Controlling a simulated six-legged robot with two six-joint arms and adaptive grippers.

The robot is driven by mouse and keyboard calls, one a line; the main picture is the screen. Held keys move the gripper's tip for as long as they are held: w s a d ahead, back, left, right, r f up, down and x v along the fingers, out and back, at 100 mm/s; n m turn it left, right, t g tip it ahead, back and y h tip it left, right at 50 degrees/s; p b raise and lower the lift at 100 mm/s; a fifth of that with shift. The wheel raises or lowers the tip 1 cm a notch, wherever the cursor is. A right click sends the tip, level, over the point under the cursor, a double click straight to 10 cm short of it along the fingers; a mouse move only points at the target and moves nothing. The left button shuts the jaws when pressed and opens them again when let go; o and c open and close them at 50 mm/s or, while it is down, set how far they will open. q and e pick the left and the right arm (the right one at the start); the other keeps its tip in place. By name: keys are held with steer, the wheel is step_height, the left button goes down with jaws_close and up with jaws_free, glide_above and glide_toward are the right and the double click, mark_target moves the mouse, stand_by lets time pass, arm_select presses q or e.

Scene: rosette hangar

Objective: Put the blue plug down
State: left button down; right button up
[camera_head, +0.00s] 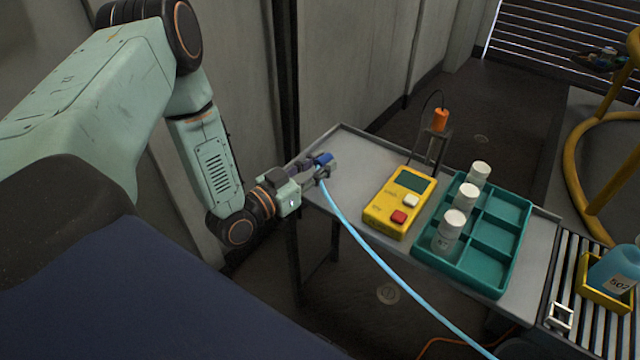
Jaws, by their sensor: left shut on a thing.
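The blue plug (323,159) is at the left end of the grey table (349,168). My left gripper (318,169) is shut on the blue plug. I cannot tell whether the plug touches the table top or is a little above it. A light blue cable (372,257) runs from the plug over the table's front edge, down to the lower right. My right gripper does not show.
A yellow meter (399,203) stands mid-table, with an orange probe (440,119) on a stand behind it. A teal tray (484,279) holds several white-capped jars. At right, a roller conveyor (595,325) bears a yellow bin (594,290) with a blue bottle (616,268).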

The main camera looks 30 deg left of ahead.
mark_target(319, 184)
arm_select(q)
steer(key=shift+f+b, duration=1.05)
steer(key=shift+f, duration=1)
steer(key=shift+r, duration=0.15)
steer(key=shift+s, duration=0.1)
steer(key=shift+f, duration=0.25)
steer(key=c, duration=1.1)
jaws_free()
steer(key=shift+c, duration=0.2)
steer(key=shift+o, duration=0.2)
